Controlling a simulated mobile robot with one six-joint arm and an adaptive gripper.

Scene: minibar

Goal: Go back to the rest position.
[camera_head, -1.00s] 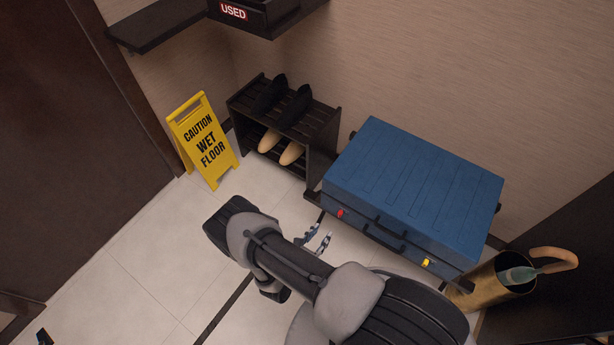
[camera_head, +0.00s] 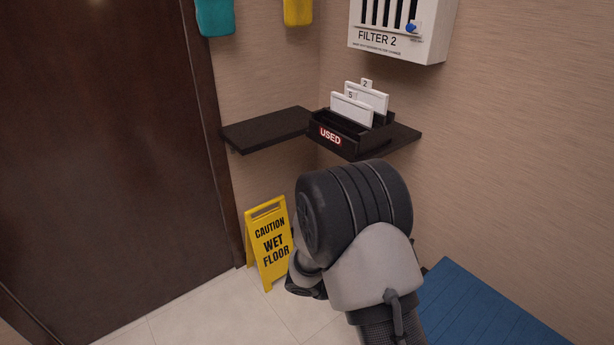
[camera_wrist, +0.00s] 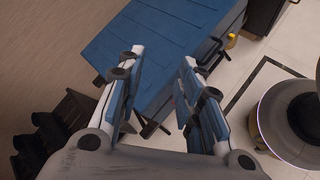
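My gripper (camera_wrist: 162,58) shows in the wrist view with its two fingers apart and nothing between them. It is open above the blue case, and I cannot tell how far above. The blue case (camera_wrist: 170,35) lies beyond the fingertips in the wrist view. A corner of the case also shows at the lower right of the head view (camera_head: 480,312). In the head view my folded arm fills the middle, and the gripper itself is not visible there.
A yellow wet-floor sign (camera_head: 270,245) stands left of my arm. A dark shelf (camera_head: 265,130) and a tray marked USED (camera_head: 335,138) with white cards are on the wall, below the FILTER 2 box (camera_head: 400,45). A dark rack (camera_wrist: 76,108) stands beside the case. Pale floor (camera_head: 185,318) is clear.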

